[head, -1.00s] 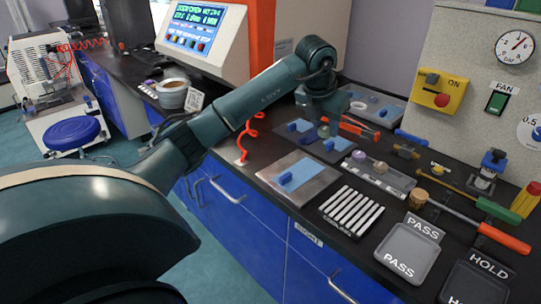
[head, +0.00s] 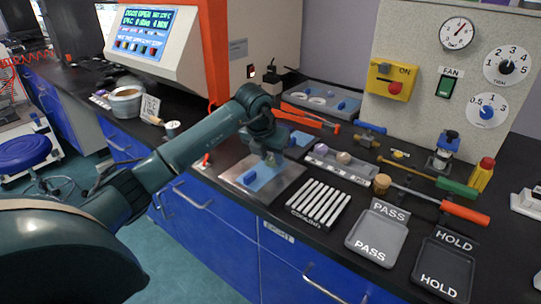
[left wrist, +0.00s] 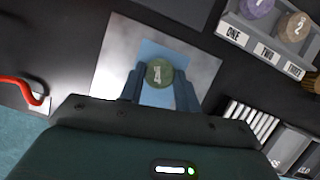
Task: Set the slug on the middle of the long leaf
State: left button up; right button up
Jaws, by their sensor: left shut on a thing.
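My left gripper (head: 270,160) is shut on a round green slug (left wrist: 159,73). In the left wrist view the slug sits between the two fingertips (left wrist: 160,85), its marked face toward the camera. The long leaf is a light blue strip (head: 262,174) lying on a square metal plate (head: 236,175). In the left wrist view the blue leaf (left wrist: 158,50) lies behind the slug and fingers. I cannot tell whether the slug touches it. In the head view the fingers hide most of the slug. My right gripper is not in view.
A rack of white strips (head: 318,205) stands right of the plate. PASS (head: 375,240) and HOLD (head: 443,271) trays lie farther right. An orange-handled tool (head: 313,116) lies behind.

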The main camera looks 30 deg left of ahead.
pick_arm(q)
jog(key=shift+r, duration=0.1)
jog(key=shift+f, duration=0.2)
jog(key=o, duration=0.9)
jog(key=shift+o, duration=0.2)
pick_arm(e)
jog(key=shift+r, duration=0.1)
pick_arm(q)
jog(key=shift+r, duration=0.1)
jog(key=shift+r, duration=0.3)
jog(key=p+v, duration=0.1)
jog(key=v, duration=1)
jog(key=shift+s+r, duration=0.25)
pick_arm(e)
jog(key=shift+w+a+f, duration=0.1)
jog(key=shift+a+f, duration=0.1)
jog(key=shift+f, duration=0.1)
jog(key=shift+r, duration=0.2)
